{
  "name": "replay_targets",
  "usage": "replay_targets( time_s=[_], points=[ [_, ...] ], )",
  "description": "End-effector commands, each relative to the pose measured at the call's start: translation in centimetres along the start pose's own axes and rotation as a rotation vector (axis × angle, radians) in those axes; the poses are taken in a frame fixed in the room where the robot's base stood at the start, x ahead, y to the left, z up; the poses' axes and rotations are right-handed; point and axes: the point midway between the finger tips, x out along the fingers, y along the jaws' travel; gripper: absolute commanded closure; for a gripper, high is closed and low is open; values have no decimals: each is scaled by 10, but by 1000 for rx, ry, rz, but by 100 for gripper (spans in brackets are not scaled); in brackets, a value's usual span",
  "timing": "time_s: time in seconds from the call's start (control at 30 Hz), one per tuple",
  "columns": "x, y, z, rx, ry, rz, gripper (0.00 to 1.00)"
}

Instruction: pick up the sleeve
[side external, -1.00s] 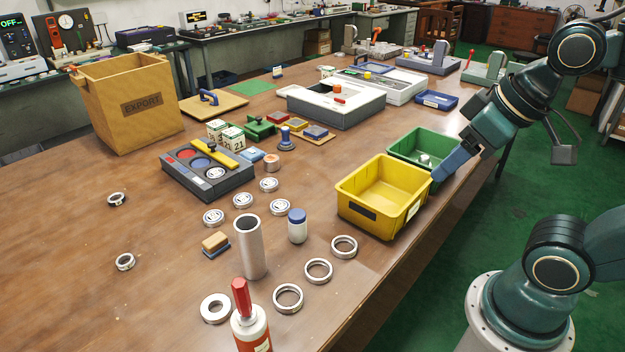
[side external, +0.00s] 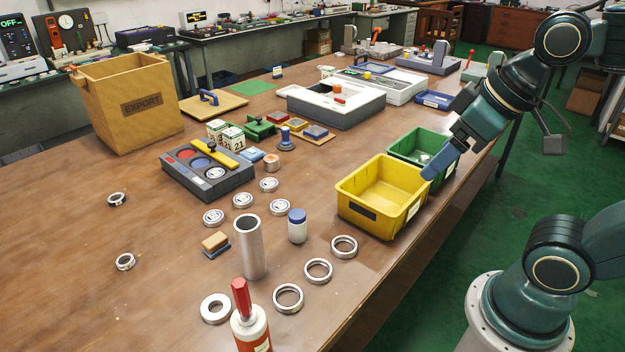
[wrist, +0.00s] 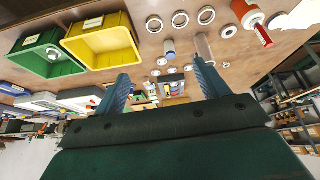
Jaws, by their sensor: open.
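The sleeve is an upright, hollow silver metal tube (side external: 250,247), standing on the wooden table among rings in the side view. In the wrist view the sleeve (wrist: 205,50) shows near the right finger's tip, beyond it. My gripper (side external: 432,170) is well to the right of and behind the sleeve in the side view, above the yellow and green bins. In the wrist view my gripper (wrist: 160,70) has its two blue fingers wide apart with nothing between them.
A yellow bin (side external: 365,212) and a green bin (side external: 402,146) stand at the table's right edge. A white jar with a blue lid (side external: 297,228) stands close right of the sleeve. A red-capped bottle (side external: 250,325) stands in front. Several bearing rings (side external: 318,270) lie nearby. The table's left is mostly clear.

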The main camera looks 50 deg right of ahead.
Motion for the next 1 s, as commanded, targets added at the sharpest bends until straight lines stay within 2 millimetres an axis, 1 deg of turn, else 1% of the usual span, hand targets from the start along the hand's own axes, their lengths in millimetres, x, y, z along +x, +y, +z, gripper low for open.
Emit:
replay_targets(
  time_s=[0.23, 0.47, 0.6, 0.77, 1.0],
  points=[
    [9, -12, -41, -164, -42, -49, 26],
    [28, -27, -84, -348, -80, -110, 26],
    [43, -37, -108, -457, -98, -150, 26],
    [65, -50, -134, -582, -116, -200, 26],
    [105, -70, -167, -765, -136, -280, 26]
  ],
)
